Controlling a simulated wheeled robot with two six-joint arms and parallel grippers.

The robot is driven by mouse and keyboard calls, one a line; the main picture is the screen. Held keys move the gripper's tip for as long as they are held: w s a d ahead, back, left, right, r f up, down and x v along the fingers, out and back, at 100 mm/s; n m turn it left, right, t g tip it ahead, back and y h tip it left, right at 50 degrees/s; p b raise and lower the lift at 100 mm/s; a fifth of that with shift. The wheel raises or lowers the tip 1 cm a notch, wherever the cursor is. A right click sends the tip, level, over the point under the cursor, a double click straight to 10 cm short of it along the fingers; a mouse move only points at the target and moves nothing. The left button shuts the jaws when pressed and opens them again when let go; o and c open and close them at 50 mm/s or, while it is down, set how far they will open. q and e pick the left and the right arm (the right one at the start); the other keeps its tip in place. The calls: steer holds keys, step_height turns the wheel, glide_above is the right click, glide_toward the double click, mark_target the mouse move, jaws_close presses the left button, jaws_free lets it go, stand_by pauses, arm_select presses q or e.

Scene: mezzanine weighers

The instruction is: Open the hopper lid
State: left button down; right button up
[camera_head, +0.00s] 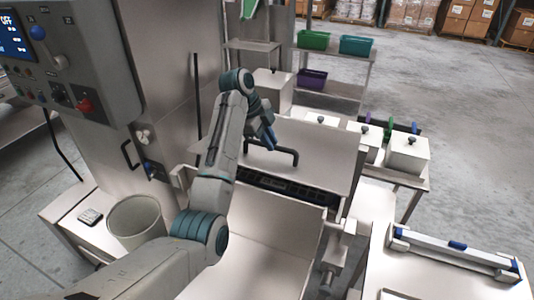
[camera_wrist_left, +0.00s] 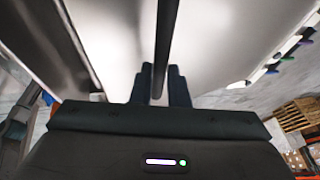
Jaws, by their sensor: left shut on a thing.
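The hopper lid (camera_head: 318,160) is a pale metal panel. In the head view it stands raised and tilted above the hopper, with a dark gap under its lower edge. A black bar handle (camera_head: 284,156) is on its face. My left gripper (camera_head: 270,138) is at the left end of this handle. In the left wrist view the dark handle (camera_wrist_left: 168,40) runs between the two fingers of my left gripper (camera_wrist_left: 160,88), which are shut on it. The pale lid (camera_wrist_left: 215,45) fills much of that view. My right gripper is in neither view.
A grey control panel (camera_head: 75,55) with a red knob is at the upper left. A pale bucket (camera_head: 137,222) stands on a side table. White lidded containers (camera_head: 408,152) stand right of the lid. A shelf with green bins (camera_head: 314,40) is behind. Open floor lies at the right.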

arm_select(q)
steer(key=w+d+r, duration=0.2)
steer(key=w+r, duration=0.5)
steer(key=r, duration=0.5)
steer(key=shift+w+d+r, duration=0.25)
steer(key=shift+w, duration=0.1)
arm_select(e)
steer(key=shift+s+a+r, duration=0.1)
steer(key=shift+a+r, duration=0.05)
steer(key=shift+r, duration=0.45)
